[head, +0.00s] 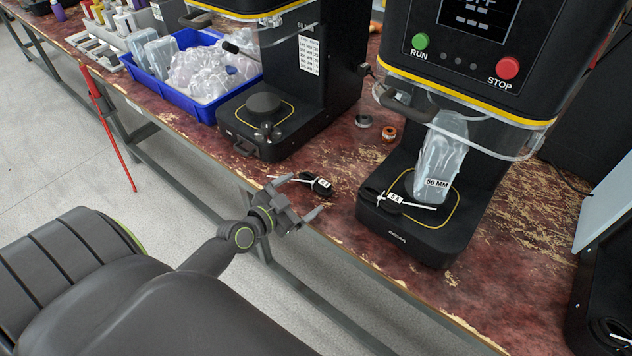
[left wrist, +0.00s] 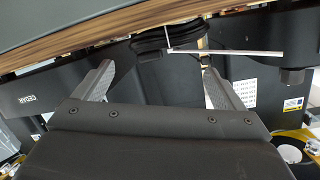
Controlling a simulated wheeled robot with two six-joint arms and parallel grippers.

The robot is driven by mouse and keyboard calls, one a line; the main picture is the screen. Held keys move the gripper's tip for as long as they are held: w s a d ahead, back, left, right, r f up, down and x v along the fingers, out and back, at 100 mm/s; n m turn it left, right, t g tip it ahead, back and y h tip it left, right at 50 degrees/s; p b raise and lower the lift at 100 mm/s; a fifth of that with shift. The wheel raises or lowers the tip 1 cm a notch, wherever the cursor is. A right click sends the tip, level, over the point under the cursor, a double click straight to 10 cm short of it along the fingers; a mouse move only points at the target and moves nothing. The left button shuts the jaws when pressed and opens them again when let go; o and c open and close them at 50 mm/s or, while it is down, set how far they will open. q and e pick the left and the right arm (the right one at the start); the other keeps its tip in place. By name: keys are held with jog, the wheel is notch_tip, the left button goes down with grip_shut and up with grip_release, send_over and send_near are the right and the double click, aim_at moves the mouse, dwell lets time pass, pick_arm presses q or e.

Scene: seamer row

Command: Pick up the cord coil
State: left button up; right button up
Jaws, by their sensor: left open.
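A small black cord coil (head: 321,187) with a white tie and a tag lies on the worn red bench top near its front edge. A second black coil (head: 391,202) with a white tie and tag rests on the front of the right machine's base. My left gripper (head: 306,194) is open and empty at the bench edge, its fingers pointing toward the coil on the bench. In the left wrist view a black coil (left wrist: 165,40) with a white tie shows beyond and between the spread fingertips (left wrist: 155,70), apart from them. My right gripper is not in view.
The right machine (head: 435,225) holds a clear pouch (head: 440,160) marked 50 MM. The middle machine (head: 265,135) stands behind the bench coil, with a blue bin (head: 205,108) of clear pouches to its left.

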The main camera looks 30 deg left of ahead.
aim_at(319, 187)
pick_arm(q)
jog(key=shift+d+p+x, duration=0.15)
jog(key=shift+d+x, duration=0.05)
jog(key=shift+x, duration=1.4)
jog(key=shift+d+p+x, duration=0.15)
jog(key=shift+d+x, duration=0.05)
jog(key=shift+x, duration=1.35)
jog(key=shift+s+f, duration=0.1)
jog(key=shift+s, duration=0.05)
jog(key=c, duration=1.3)
